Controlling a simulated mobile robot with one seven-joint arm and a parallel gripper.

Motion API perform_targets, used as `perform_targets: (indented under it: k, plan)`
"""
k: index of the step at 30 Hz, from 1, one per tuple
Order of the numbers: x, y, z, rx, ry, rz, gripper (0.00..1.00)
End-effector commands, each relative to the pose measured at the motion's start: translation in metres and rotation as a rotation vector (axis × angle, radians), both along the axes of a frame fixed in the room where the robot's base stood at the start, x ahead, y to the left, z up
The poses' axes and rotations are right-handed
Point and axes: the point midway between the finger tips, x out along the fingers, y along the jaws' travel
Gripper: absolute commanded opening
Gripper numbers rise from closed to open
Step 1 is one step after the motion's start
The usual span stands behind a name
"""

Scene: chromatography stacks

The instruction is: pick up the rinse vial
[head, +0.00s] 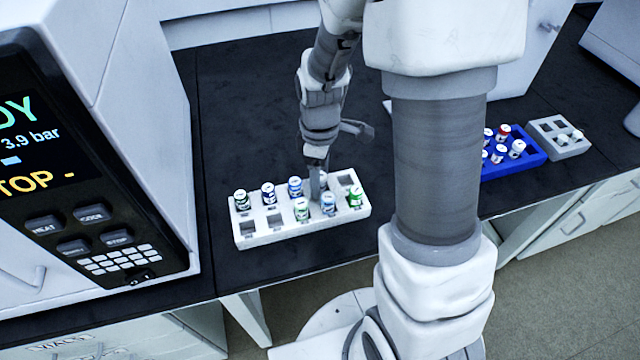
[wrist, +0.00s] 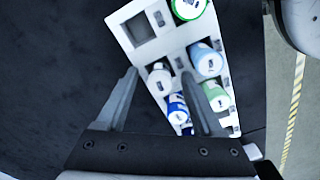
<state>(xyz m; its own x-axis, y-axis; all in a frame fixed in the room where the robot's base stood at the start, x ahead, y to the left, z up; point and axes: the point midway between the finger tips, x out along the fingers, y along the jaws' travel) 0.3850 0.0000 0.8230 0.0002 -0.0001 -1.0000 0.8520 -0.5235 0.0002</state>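A white rack (head: 300,228) on the dark bench holds several capped vials in two rows. I cannot read the labels, so I cannot tell which is the rinse vial. My gripper (head: 317,188) points down over the back row and partly hides a vial there. In the wrist view my gripper (wrist: 160,75) is open, its fingers apart. A white-capped vial (wrist: 160,82) stands in the rack between the fingertips, with a visible gap on each side. Beside it are a light blue vial (wrist: 206,60), a green vial (wrist: 216,96) and blue vials (wrist: 178,110), partly hidden by the right finger.
The rack has several empty slots, one at its back right corner (head: 347,178). A blue rack (head: 513,160) with vials and a grey rack (head: 560,140) stand to the right. An instrument with a display (head: 35,140) stands at left. The bench behind the white rack is clear.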

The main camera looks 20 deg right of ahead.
Motion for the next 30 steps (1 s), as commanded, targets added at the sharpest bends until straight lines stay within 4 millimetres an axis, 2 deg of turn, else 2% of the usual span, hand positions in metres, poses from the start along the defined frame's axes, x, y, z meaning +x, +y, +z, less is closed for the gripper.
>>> perform_targets:
  k: [1,2,11,23,26,30]
  plan:
    - [0.0,0.0,0.0,0.0,0.0,0.0,0.6]
    - [0.0,0.0,0.0,0.0,0.0,0.0,0.55]
    - [0.0,0.0,0.0,0.0,0.0,0.0,0.01]
    - [0.0,0.0,0.006,0.0,-0.001,0.0,0.0]
    - [0.001,0.0,0.021,0.0,-0.005,0.0,0.0]
    - [0.002,0.0,0.05,0.001,-0.006,-0.001,0.0]
